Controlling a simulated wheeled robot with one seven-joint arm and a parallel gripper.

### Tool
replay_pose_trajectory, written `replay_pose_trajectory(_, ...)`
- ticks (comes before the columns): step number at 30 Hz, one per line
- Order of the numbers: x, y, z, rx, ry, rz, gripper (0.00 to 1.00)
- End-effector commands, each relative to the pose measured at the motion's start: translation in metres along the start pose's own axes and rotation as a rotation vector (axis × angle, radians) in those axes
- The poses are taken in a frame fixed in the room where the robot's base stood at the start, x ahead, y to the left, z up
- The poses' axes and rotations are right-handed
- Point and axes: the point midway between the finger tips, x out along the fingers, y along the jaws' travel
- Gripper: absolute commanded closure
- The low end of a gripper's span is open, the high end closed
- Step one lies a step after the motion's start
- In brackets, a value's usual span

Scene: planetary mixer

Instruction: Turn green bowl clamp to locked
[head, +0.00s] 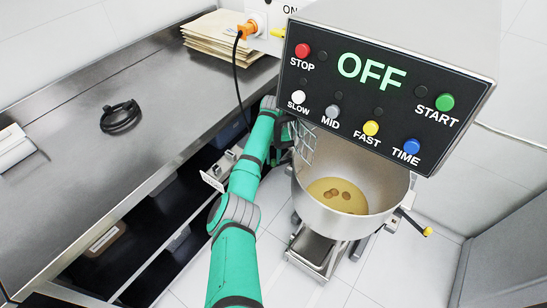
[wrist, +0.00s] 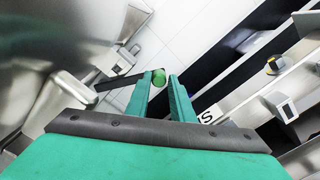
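The green bowl clamp shows in the wrist view as a dark lever (wrist: 118,82) with a round green knob (wrist: 159,77). Its arm reaches from a steel bracket beside the bowl. My gripper (wrist: 164,76) is open. The green knob lies between the fingertips in that picture, close to the left finger; I cannot tell whether they touch. In the head view my green arm runs to the left side of the steel bowl (head: 370,215), and the clamp and fingertips are hidden behind the mixer.
A yellow-tipped lever (head: 416,225) sticks out at the bowl's right. The control panel (head: 375,90) above reads OFF. A steel table (head: 85,95) stands at the left, with a black coiled item (head: 120,117) and a paper stack (head: 222,40). Tiled floor is clear at the right.

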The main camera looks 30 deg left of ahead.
Motion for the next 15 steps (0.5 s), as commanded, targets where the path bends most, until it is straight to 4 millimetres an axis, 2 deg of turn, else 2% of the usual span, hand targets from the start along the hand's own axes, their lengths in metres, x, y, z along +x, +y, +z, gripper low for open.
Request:
replay_pose_trajectory(11, -0.001, 0.001, -0.001, 0.001, 0.003, 0.003, 0.64)
replay_pose_trajectory(15, -0.013, 0.002, -0.001, 0.001, 0.005, 0.004, 0.64)
